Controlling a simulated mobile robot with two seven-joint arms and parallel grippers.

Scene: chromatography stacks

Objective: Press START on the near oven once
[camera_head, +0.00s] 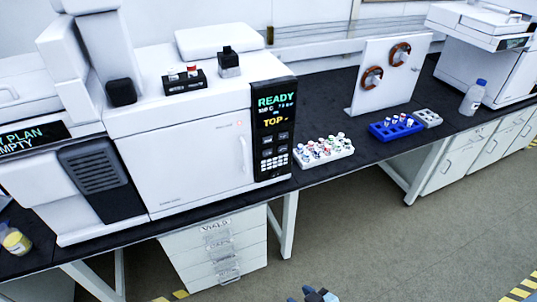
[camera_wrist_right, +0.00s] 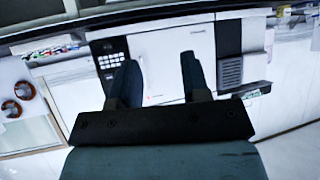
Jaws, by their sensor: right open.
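The near oven (camera_head: 185,160) is a white box on the dark bench, with a closed door and a handle. Its black control panel (camera_head: 272,130) on the right side shows READY and TOP on a lit screen, with several keys below. The key labels are too small to read, so I cannot tell which is START. In the right wrist view the oven (camera_wrist_right: 175,60) and its keypad (camera_wrist_right: 112,60) lie beyond my right gripper (camera_wrist_right: 160,75). The gripper is open and empty, apart from the oven. In the head view only a small dark tip shows at the bottom edge. My left gripper is not in view.
A white vial rack (camera_head: 325,151) stands on the bench just right of the panel. Beyond it are a blue rack (camera_head: 396,128), a white stand (camera_head: 375,90) with brown coils and a bottle (camera_head: 473,98). A drawer unit (camera_head: 215,250) is below. The floor in front is clear.

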